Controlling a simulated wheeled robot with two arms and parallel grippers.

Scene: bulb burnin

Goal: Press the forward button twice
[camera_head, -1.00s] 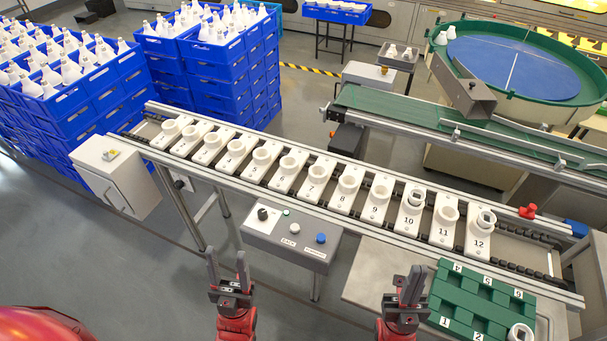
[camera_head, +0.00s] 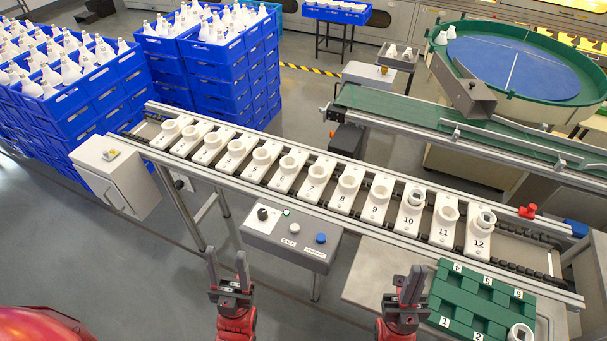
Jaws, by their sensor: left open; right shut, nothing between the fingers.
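A grey control box (camera_head: 272,240) hangs at the front of the conveyor. It carries a black knob, a small green light, a white button (camera_head: 294,228) above a label that seems to read BACK, and a blue button (camera_head: 320,238) above a second label too small to read surely. My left gripper (camera_head: 228,268) is open and empty, in front of and below the control box, apart from the buttons. My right gripper (camera_head: 409,285) is shut and empty, to the right of the box, beside the green tray (camera_head: 470,296).
The conveyor (camera_head: 330,205) carries numbered white holders (camera_head: 348,188); 10 and 12 show dark square openings. A white ring part (camera_head: 520,333) sits at the green tray's lower right corner. A red button (camera_head: 528,211) is on the conveyor's far right. Blue crates (camera_head: 100,110) of bulbs stand at left.

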